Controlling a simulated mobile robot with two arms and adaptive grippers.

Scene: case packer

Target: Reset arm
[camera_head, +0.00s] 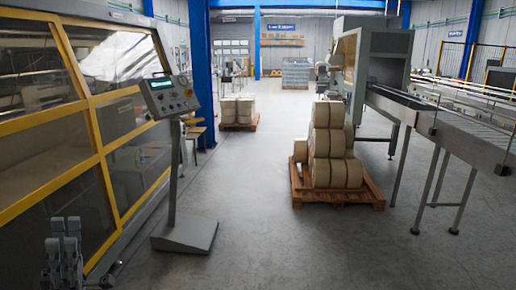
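My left gripper (65,226) shows at the bottom left corner, grey, with its fingers pointing up. It stands in front of the yellow-framed machine and holds nothing that I can see. Its fingers look close together, but the gap between them is too small and dark to judge. My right gripper is not in view.
A control panel (169,95) on a grey stand with a wide base (185,235) stands left of centre. A yellow-framed machine (105,150) fills the left. A wooden pallet (336,196) with stacked tan rolls (335,173) and a conveyor (440,120) are right. The middle floor is clear.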

